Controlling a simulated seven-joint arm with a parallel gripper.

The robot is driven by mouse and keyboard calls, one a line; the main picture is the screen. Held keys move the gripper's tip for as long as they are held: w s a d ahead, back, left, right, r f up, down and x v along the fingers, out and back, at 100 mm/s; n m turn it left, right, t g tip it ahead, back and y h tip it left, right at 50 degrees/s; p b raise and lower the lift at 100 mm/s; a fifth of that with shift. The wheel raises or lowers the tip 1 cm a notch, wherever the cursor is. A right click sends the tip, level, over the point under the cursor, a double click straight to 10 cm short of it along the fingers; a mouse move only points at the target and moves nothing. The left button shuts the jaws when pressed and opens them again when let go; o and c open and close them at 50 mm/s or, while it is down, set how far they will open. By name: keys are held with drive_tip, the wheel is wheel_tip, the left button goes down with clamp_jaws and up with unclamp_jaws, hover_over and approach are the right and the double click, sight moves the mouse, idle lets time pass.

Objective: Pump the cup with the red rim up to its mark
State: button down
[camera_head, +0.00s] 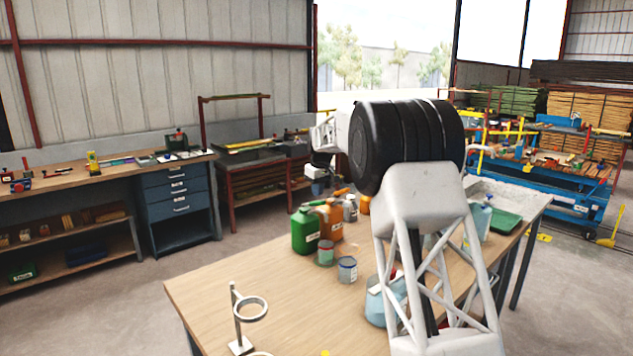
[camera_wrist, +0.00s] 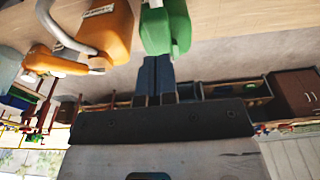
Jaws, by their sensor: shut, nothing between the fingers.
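In the head view, two small clear cups stand on the wooden table. The cup with a reddish rim (camera_head: 325,253) is just in front of a green jug (camera_head: 305,231). The other cup (camera_head: 347,270), with a bluish rim, is nearer and to the right. An orange container (camera_head: 330,221) stands behind, beside the green jug. My gripper (camera_wrist: 156,77) has its two dark blue fingers together and empty. In the wrist view, which is upside down, the fingertips point toward the green jug (camera_wrist: 166,27) and the orange container (camera_wrist: 104,30). No cup shows there.
A ring stand (camera_head: 250,310) is at the table's near left. A light blue vessel (camera_head: 375,302) is partly hidden by my arm. Small grey bottles (camera_head: 350,209) stand behind the orange container. A green tray (camera_head: 505,222) lies at the far right. The table's left front is mostly clear.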

sight(323, 201)
drive_tip(key=shift+s+d+f, duration=0.1)
drive_tip(key=shift+d+f, duration=0.05)
drive_tip(key=shift+f, duration=0.3)
drive_tip(key=shift+s, duration=0.1)
drive_tip(key=shift+s+d+f+t+y, duration=0.3)
drive_tip(key=shift+f+t+y, duration=0.1)
drive_tip(key=shift+f, duration=0.1)
drive_tip(key=shift+s+d+f+t+y, duration=0.25)
drive_tip(key=shift+f+t+y, duration=0.15)
drive_tip(key=shift+f, duration=0.05)
drive_tip(key=shift+s+d+f, duration=0.2)
drive_tip(key=shift+d+f, duration=0.05)
drive_tip(key=shift+f, duration=0.3)
drive_tip(key=shift+r, duration=0.15)
drive_tip(key=shift+r, duration=0.65)
drive_tip(key=shift+r, duration=0.1)
